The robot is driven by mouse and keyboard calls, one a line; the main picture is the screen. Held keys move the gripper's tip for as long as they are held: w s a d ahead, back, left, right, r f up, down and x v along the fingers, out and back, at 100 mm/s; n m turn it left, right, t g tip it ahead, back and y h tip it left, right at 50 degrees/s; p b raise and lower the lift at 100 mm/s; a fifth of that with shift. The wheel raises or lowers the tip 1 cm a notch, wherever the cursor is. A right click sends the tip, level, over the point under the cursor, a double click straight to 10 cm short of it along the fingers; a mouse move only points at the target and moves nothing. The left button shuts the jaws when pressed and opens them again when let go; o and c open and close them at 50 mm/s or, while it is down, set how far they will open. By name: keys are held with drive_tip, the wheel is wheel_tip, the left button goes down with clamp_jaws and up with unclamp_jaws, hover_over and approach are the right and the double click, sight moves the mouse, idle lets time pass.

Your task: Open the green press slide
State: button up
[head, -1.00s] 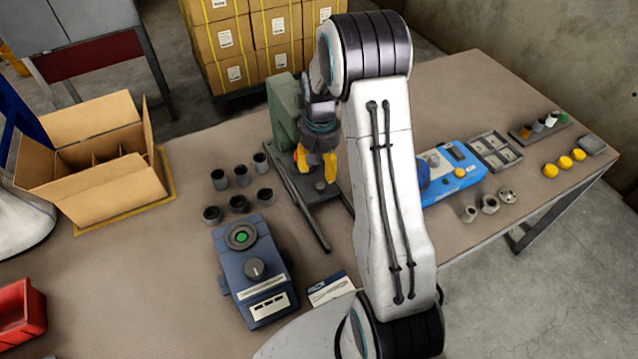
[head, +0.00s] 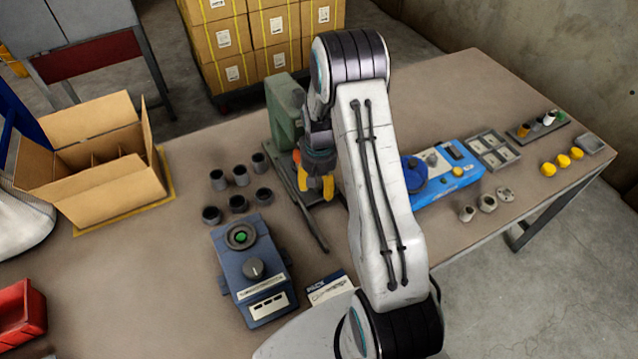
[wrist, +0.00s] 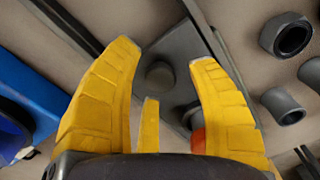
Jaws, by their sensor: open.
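The green press (head: 284,112) stands on the table behind my gripper, partly hidden by my arm. Its dark grey slide and rails (head: 312,228) run from its foot toward the front of the table. My gripper (head: 315,188) hangs over the slide with its yellow fingers apart and pointing down. In the wrist view my gripper (wrist: 164,52) is open, and a round dark knob (wrist: 160,75) on the grey slide plate (wrist: 182,50) shows between the fingers. The knob looks below the fingertips; I cannot tell any contact. A small orange-red part (wrist: 197,140) is partly hidden by the right finger.
Several dark cups (head: 240,178) stand left of the slide. A blue-grey control box (head: 252,270) with a green button is in front of them. A blue device (head: 450,178) sits right of my arm. An open cardboard box (head: 110,185) is at the left.

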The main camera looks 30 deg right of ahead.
drive_tip(key=shift+c, duration=0.2)
clamp_jaws()
drive_tip(key=shift+s+f, duration=0.1)
